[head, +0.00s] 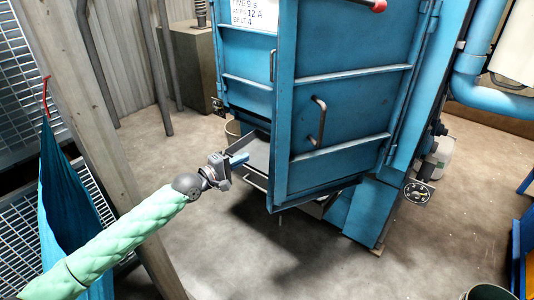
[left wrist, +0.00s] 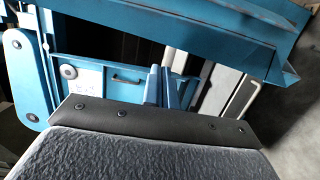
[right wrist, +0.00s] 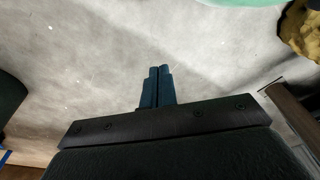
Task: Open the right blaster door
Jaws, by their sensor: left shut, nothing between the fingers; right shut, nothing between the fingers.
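The blue blaster cabinet fills the middle of the head view. Its right door (head: 345,119) has a curved handle (head: 318,122) and hinges on its right side. The door stands ajar, its free left edge swung out in front of the left door (head: 245,60). My left gripper (head: 240,159) is shut and empty, just left of the right door's lower free edge; I cannot tell if it touches. Its closed fingers show in the left wrist view (left wrist: 163,82), below a blue beam-like part. My right gripper (right wrist: 158,72) is shut and empty over bare floor, outside the head view.
A wooden post (head: 85,120) and teal cloth (head: 62,210) stand at the left. A blue pipe (head: 490,100) runs at the right. The floor in front is clear.

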